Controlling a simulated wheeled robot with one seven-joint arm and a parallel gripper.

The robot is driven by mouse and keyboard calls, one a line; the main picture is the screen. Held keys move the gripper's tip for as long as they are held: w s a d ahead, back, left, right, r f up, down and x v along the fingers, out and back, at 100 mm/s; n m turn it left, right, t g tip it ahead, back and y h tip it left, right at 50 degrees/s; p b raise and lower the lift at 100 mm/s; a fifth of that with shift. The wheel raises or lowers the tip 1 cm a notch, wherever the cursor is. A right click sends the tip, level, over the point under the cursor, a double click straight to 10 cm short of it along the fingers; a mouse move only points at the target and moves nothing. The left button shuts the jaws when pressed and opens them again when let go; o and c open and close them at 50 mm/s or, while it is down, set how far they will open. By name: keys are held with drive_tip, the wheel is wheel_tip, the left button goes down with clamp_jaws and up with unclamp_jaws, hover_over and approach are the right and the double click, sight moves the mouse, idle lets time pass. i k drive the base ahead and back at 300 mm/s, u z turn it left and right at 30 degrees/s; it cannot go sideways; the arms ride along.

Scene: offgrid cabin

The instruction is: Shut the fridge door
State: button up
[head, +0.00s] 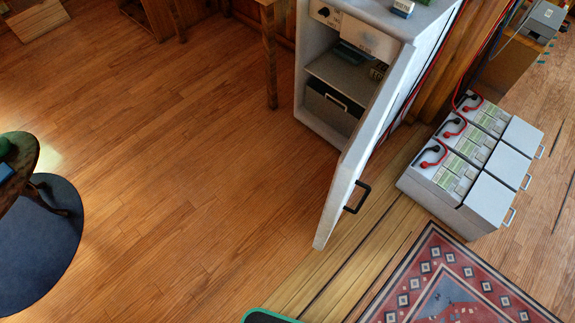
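The white fridge (318,120) stands at the top middle of the head view with its front open. Its door (352,165) swings out from the right side toward the bottom of the picture and stands wide open. A dark handle (357,197) sits on the door's outer face, on the right. Inside the fridge I see a shelf (340,72) and a dark drawer or bin (328,108) with a light handle. My gripper is not in this view.
White-topped battery boxes (485,195) with red and black cables stand right of the door. A red patterned rug (450,290) lies at the bottom right. A wooden table leg (270,60) stands left of the fridge. The floor (190,170) left of the door is clear.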

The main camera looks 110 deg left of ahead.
sight(353, 160)
drive_tip(key=u, duration=1.4)
drive_tip(key=i, duration=1.1)
drive_tip(key=u, duration=2.2)
drive_tip(key=k, duration=1.15)
drive_tip(key=u, duration=0.8)
drive_tip(key=i, duration=0.75)
drive_tip(key=u, duration=0.1)
